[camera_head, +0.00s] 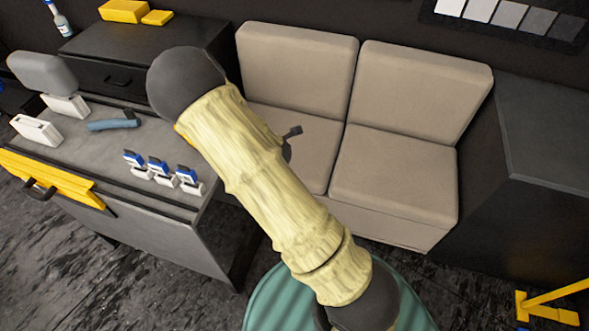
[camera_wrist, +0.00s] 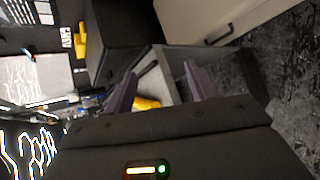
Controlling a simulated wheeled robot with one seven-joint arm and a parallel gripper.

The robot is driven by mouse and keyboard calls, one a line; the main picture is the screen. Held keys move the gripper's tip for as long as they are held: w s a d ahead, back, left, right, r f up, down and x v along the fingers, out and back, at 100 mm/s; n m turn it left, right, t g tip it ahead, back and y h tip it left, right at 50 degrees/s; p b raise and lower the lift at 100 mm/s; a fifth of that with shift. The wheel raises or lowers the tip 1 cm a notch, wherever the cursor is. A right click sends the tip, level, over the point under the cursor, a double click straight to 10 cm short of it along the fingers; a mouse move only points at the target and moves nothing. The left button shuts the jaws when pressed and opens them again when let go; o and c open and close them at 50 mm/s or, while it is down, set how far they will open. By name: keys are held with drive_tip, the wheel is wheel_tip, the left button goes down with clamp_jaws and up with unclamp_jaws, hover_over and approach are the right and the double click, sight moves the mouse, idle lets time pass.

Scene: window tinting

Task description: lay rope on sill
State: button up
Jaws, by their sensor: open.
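My gripper (camera_wrist: 160,88) shows in the wrist view with its two purple fingers spread apart and nothing held between them. A yellow object (camera_wrist: 147,103) shows behind the gap, beyond the fingers. In the head view my thick arm crosses the middle and hides part of the scene; I cannot make out the gripper clearly there. I cannot identify a rope or a sill in either view.
A beige sofa (camera_head: 395,185) stands behind my arm. A dark cabinet (camera_head: 545,200) is at right. A yellow stand (camera_head: 545,306) is at lower right.

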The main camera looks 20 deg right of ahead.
drive_tip(key=s+d+r+m+g, duration=0.1)
drive_tip(key=s+r+m+g, duration=0.3)
drive_tip(key=s+m, duration=0.7)
drive_tip(key=s+d+r+m+g, duration=0.1)
drive_tip(key=s+r+m+g, duration=0.3)
drive_tip(key=s+r+m, duration=0.4)
drive_tip(key=s+m, duration=0.3)
drive_tip(key=m, duration=0.1)
drive_tip(key=shift+s, duration=0.3)
